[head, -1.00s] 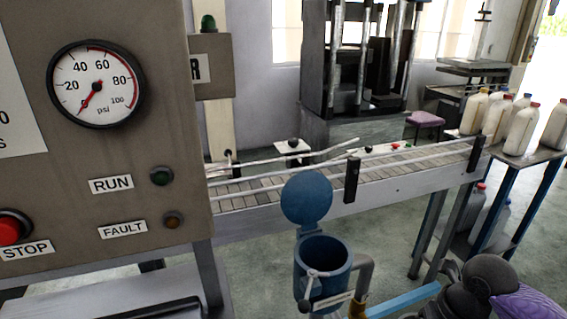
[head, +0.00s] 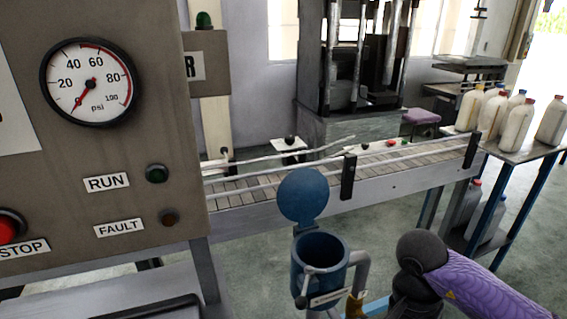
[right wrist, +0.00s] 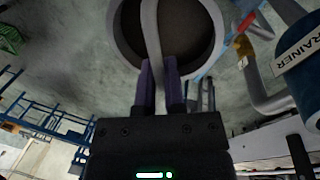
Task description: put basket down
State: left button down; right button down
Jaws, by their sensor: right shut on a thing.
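My right gripper (right wrist: 158,64) is in the right wrist view, its two purple fingers closed on the thin grey handle of the basket. The basket (right wrist: 190,28) is round, with a grey rim and a dark inside, and its far part is cut off by the top edge. It hangs over the grey floor, apart from the blue strainer housing (right wrist: 305,75) at the right. In the head view, the blue strainer housing (head: 318,268) stands with its round lid (head: 304,194) raised. The right gripper and basket are outside the head view, and my left gripper is in neither view.
A conveyor (head: 280,190) runs behind the strainer. A grey control panel (head: 120,130) with a gauge fills the left. A table (head: 520,152) with several bottles stands at the right. Blue racks (right wrist: 45,120) show in the wrist view. Green floor is open between conveyor and strainer.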

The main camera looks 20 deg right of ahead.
jog(key=w+a+r+n+t, duration=0.1)
jog(key=w+a+r+n, duration=0.1)
jog(key=a+r+n, duration=0.2)
jog(key=w+a+r+n+t+h, duration=0.1)
jog(key=w+a+r+n, duration=0.2)
jog(key=a+n, duration=0.5)
jog(key=shift+w+a+r, duration=0.15)
jog(key=shift+a+r, duration=0.4)
jog(key=shift+a, duration=0.5)
